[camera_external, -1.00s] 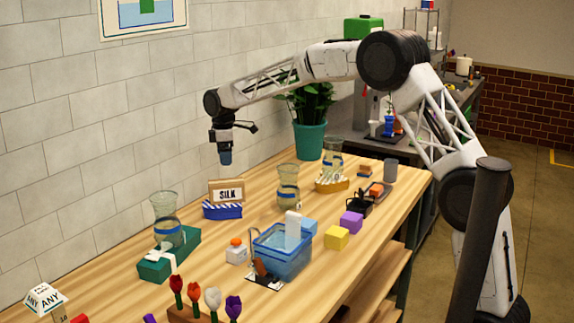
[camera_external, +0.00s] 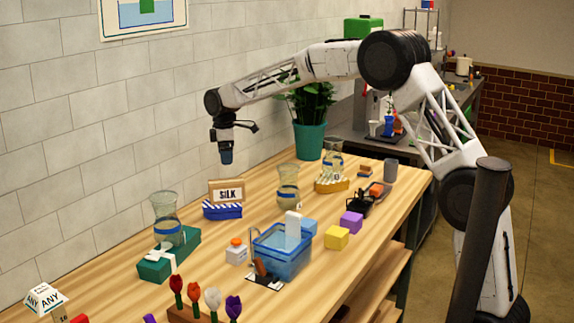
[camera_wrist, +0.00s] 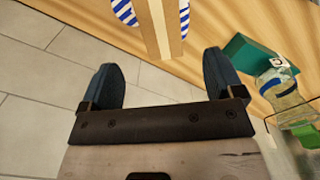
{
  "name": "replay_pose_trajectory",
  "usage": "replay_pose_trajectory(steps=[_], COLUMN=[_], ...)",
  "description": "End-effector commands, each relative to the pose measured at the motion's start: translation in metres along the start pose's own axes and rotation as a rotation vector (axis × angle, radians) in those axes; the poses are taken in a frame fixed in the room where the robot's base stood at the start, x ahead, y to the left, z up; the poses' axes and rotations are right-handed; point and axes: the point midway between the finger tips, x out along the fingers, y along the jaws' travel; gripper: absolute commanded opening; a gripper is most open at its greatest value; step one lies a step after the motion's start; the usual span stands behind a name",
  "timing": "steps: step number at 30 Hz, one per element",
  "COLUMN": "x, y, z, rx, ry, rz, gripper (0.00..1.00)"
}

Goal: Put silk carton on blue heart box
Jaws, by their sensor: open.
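The silk carton (camera_external: 227,190) is a tan box with a white SILK label. It stands upright on the blue heart box (camera_external: 222,211), which has blue and white stripes. In the wrist view the carton (camera_wrist: 163,25) is at the top centre, with striped lobes of the blue heart box (camera_wrist: 124,11) on both sides. My gripper (camera_external: 226,158) is in the air above the carton and apart from it. In the wrist view its two fingers (camera_wrist: 160,70) are spread with nothing between them.
Another vase (camera_external: 288,186) is right of the carton. A blue basin (camera_external: 282,258) and a yellow cube (camera_external: 337,238) are nearer. The wall (camera_external: 120,140) is close behind.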

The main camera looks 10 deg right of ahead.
Motion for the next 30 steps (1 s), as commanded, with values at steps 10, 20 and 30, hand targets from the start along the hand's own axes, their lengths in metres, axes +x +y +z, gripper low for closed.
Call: replay_pose_trajectory(steps=[10, 20, 30], x=[-0.03, -0.068, -0.097], y=[-0.015, -0.057, -0.119], z=[0.063, 0.17, 0.271], rx=[0.125, 0.352, 0.59], ry=[0.011, 0.03, 0.055], rz=[0.017, 0.044, 0.076], gripper=[0.87, 0.87, 0.87])
